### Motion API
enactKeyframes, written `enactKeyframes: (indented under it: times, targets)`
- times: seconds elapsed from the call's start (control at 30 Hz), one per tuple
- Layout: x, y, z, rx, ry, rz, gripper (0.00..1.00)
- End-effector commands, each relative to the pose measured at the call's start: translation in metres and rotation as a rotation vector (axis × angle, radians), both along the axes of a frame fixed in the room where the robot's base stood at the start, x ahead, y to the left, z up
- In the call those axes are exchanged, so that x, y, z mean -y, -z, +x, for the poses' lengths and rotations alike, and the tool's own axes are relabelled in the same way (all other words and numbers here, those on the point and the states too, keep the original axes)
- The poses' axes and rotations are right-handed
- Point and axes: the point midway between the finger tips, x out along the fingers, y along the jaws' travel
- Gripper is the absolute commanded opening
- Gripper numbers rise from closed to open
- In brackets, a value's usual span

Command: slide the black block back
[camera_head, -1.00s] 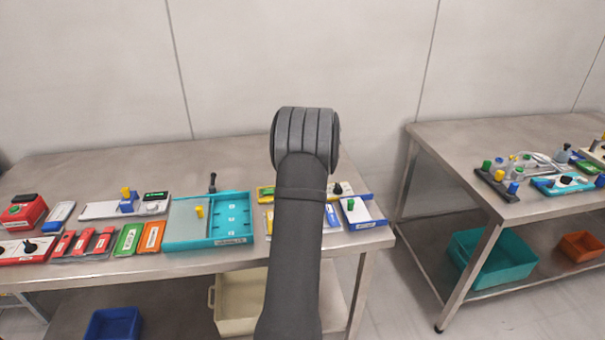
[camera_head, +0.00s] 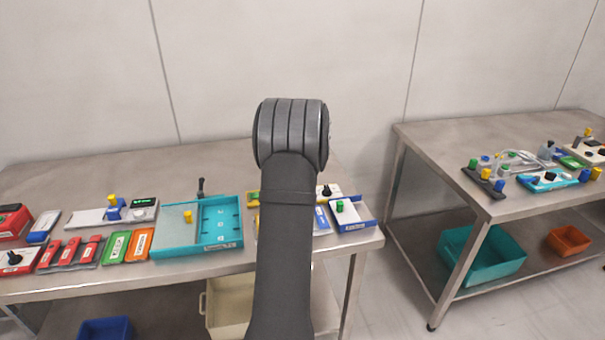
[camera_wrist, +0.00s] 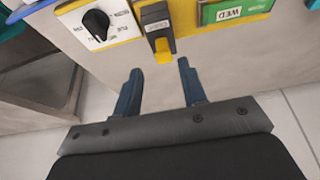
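A dark grey to black block (camera_wrist: 155,19) with a small label and a yellow tip (camera_wrist: 163,50) sits on a yellow panel (camera_wrist: 210,38) at the top of the wrist view. The tip points towards my gripper. My gripper (camera_wrist: 160,66) is open and empty. Its two blue fingers are apart, just short of the tip, one to each side of its line. In the head view my arm hides the gripper and the block. Only a corner of the yellow panel (camera_head: 253,198) seems to show beside my arm.
A white plate with a black knob (camera_wrist: 96,24) lies left of the block, and a green label plate (camera_wrist: 236,8) lies right. A teal tray (camera_head: 221,222) and other panels crowd the steel table (camera_head: 60,172). A second table (camera_head: 440,170) stands right, across a gap.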

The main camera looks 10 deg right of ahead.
Motion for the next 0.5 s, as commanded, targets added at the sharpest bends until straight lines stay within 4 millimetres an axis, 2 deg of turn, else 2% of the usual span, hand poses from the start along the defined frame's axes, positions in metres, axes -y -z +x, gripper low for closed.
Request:
enactKeyframes:
  times: [0.03, 0.2, 0.4, 0.5]
  targets:
    - [0.0, -0.014, -0.005, 0.004, 0.0, -0.001, 0.38]
    - [0.001, -0.053, -0.021, 0.004, 0.002, -0.001, 0.38]
    - [0.001, -0.089, -0.037, 0.002, 0.001, -0.002, 0.38]
    - [0.001, -0.101, -0.042, 0.001, 0.0, -0.001, 0.38]
